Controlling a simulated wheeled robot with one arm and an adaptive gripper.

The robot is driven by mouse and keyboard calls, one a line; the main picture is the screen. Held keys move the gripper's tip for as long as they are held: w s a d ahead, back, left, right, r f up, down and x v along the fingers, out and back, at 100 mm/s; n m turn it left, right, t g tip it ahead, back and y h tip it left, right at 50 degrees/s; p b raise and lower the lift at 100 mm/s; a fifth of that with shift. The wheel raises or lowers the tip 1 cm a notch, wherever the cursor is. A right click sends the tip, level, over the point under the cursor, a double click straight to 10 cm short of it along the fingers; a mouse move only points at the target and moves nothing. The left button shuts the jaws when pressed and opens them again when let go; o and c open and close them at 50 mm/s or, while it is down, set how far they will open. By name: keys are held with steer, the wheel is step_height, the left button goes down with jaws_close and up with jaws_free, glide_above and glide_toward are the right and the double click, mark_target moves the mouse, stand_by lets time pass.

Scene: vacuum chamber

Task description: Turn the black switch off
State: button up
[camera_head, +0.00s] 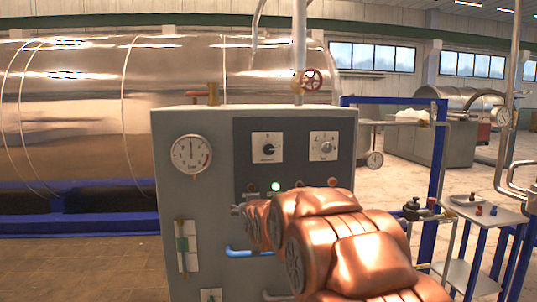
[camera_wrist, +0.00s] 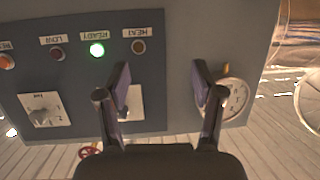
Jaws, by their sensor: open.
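The black switch (camera_head: 268,149) is a round black knob on a pale square plate, on the dark panel of the grey cabinet in the head view. The switch plate lies behind the left finger and the gauge beside the right one. In the head view my copper-coloured arm hides most of the gripper.
A grey knob (camera_head: 327,147) sits right of the black switch. A round gauge (camera_head: 191,154) is at the cabinet's left. A green lamp (camera_head: 275,186) is lit below the switches. A side table (camera_head: 486,212) is at right.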

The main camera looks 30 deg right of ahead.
steer(key=w+d+r+t+h, duration=0.2)
steer(key=w+d+r+t, duration=0.15)
steer(key=d+r, duration=0.2)
steer(key=m+t+h+b, duration=0.1)
steer(key=t+h+b, duration=0.1)
steer(key=t, duration=0.1)
glide_toward(269, 149)
steer(key=w+d, duration=0.1)
steer(key=w, duration=0.2)
steer(key=shift+r+p+x, duration=0.2)
steer(key=shift+p+x, duration=0.3)
steer(key=shift+x, duration=1.05)
steer(key=shift+r+p+x, duration=0.2)
steer(key=shift+p+x, duration=0.25)
steer(key=shift+x, duration=1.15)
steer(key=shift+w+d+r, duration=0.2)
steer(key=shift+r, duration=0.15)
steer(key=shift+w+d, duration=0.15)
steer(key=shift+w, duration=0.2)
steer(key=c, duration=1.1)
